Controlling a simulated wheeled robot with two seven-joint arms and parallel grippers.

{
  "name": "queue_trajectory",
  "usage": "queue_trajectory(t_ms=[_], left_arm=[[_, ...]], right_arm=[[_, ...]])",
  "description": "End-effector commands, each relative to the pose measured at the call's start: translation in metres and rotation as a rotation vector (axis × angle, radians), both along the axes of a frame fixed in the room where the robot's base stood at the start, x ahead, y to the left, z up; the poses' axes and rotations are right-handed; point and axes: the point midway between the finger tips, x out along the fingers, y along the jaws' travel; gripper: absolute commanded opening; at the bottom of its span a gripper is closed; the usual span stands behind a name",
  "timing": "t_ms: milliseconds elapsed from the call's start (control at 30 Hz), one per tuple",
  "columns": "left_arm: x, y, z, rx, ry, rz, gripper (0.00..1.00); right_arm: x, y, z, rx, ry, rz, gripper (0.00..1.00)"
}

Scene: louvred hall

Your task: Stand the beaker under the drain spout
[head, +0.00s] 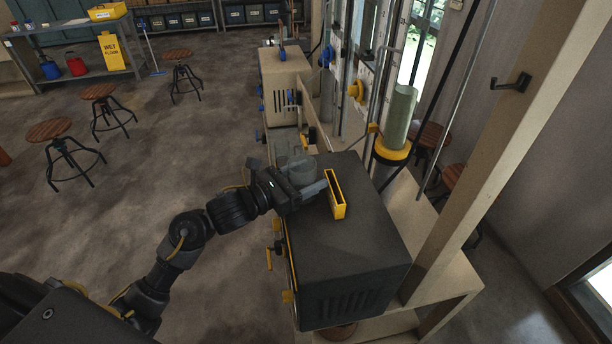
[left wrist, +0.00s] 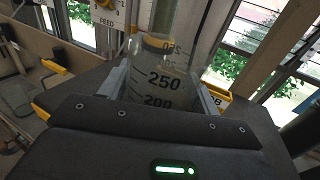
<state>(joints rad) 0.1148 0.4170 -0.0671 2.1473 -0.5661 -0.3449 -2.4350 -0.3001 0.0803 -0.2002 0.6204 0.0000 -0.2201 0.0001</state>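The beaker (head: 303,168) is clear glass and sits at my left gripper (head: 300,185), by the far left part of the dark box's top. In the left wrist view the beaker (left wrist: 162,88) is upright, with 250 and 200 marks facing me. The left gripper's fingers (left wrist: 165,92) lie on both sides of the beaker and appear to touch its wall. The beaker's base is hidden, so I cannot tell whether it rests on anything. I cannot make out the drain spout for certain. My right gripper is not in view.
The dark box (head: 350,250) carries a yellow open-topped holder (head: 335,194) close to the gripper. A grey-green cylinder in a yellow collar (head: 391,152) stands behind. A wooden post (head: 480,150) with a black hook is on the right. Stools (head: 62,140) stand on open floor at left.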

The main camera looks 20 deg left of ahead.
Motion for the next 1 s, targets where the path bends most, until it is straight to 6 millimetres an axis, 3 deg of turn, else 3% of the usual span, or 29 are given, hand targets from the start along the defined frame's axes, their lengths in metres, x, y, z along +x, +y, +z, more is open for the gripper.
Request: queue_trajectory(t_ms=[100,467,1000], left_arm=[[0.0,0.0,0.001,0.0,0.0,0.0,0.77],[0.0,0.0,0.006,-0.001,0.001,0.0,0.77],[-0.083,0.058,-0.001,0.003,0.002,0.001,0.77]], right_arm=[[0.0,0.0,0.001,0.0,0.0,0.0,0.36],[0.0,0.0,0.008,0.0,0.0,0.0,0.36],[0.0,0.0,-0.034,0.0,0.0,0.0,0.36]])
